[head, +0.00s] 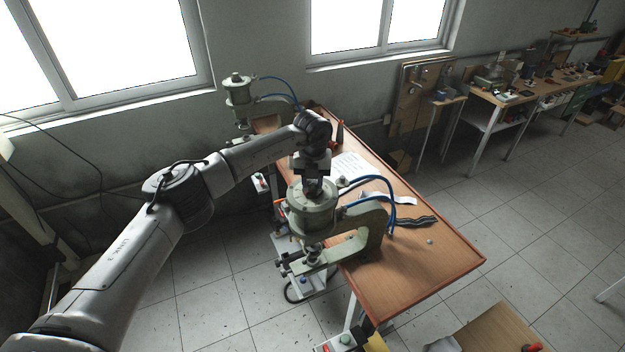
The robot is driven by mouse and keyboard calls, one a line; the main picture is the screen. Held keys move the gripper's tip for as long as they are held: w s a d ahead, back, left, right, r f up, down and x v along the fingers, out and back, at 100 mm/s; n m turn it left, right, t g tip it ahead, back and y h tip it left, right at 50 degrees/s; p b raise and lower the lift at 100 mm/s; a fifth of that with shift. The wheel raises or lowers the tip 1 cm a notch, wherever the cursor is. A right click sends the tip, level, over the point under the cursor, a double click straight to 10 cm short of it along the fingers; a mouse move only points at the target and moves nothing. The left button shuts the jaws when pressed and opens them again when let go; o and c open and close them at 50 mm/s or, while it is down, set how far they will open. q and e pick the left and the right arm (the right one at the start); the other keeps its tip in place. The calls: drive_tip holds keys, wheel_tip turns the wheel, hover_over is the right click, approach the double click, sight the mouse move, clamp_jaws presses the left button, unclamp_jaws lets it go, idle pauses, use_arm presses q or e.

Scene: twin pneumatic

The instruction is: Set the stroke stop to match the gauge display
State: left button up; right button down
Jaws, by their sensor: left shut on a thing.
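The near pneumatic press (312,218) has a pale green cylinder on a C-shaped frame at the table's left edge. My left arm reaches in from the left, and my left gripper (313,184) points down at the top of this cylinder. It is shut on the stroke stop there, which the fingers mostly hide. A second, similar press (238,95) stands farther back, with its own knob (236,77) on top in plain view. I cannot make out a gauge display or any reading. My right gripper is out of view.
Blue air hoses (391,205) loop beside the near press. The wooden table (430,265) bears papers (352,165), a dark striped strip (415,221) and a small round item. Its front right part is mostly clear. Other workbenches (530,88) stand at the back right.

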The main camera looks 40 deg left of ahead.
sight(313, 182)
use_arm(q)
drive_tip(key=shift+r+n, duration=0.1)
drive_tip(key=shift+n, duration=2.2)
drive_tip(key=o, duration=0.9)
drive_tip(key=shift+r+b, duration=1.65)
drive_tip(key=shift+r, duration=5.2)
